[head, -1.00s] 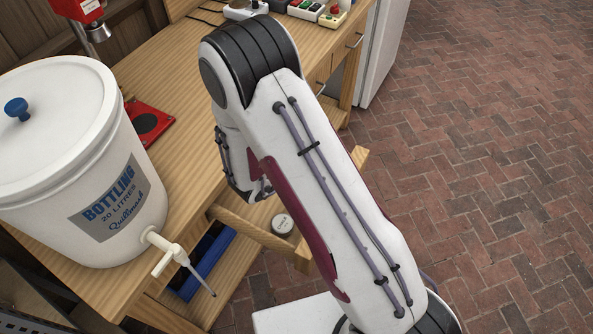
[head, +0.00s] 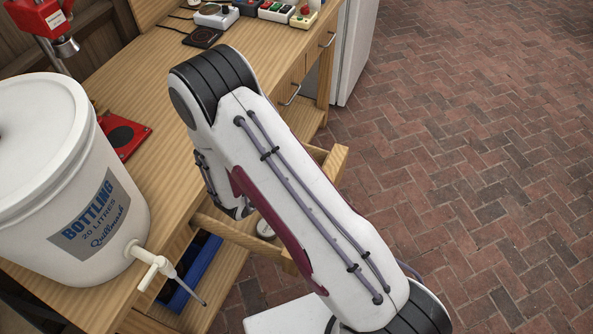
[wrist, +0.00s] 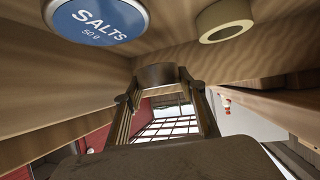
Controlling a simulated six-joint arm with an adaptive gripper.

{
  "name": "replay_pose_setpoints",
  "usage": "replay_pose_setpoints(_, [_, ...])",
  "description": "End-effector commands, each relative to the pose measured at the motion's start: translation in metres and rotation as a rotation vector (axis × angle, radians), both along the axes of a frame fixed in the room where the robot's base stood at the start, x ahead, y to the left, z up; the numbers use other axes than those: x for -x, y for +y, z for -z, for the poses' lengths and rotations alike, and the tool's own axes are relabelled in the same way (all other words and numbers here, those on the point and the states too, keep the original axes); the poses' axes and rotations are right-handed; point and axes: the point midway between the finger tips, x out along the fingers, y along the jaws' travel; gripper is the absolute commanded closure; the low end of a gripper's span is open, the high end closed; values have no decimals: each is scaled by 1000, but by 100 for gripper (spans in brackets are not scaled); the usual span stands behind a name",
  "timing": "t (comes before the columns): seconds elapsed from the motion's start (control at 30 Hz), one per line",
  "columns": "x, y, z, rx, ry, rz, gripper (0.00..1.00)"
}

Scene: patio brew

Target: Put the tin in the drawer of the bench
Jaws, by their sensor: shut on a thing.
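In the wrist view my gripper (wrist: 157,86) is shut on a small brownish round-sided thing, seen in shade, which looks like the tin (wrist: 157,73). Its label is not visible. The fingers point into a wooden space that looks like the inside of the open drawer. In the head view the drawer (head: 236,232) is pulled out from the bench (head: 150,110). My arm covers much of the drawer and hides the gripper and what it holds.
A blue-lidded SALTS container (wrist: 97,18) and a cream ring like a tape roll (wrist: 222,20) lie beyond the fingers. A pale disc (head: 265,230) shows in the drawer. A white bottling bucket (head: 60,170) stands left, its tap jutting near the drawer. A blue crate (head: 203,262) sits below.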

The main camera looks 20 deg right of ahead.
Motion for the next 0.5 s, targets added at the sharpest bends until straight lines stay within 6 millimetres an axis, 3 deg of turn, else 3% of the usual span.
replay_pose_setpoints(0.5, [0, 0, 38, 0, 0, 0, 86])
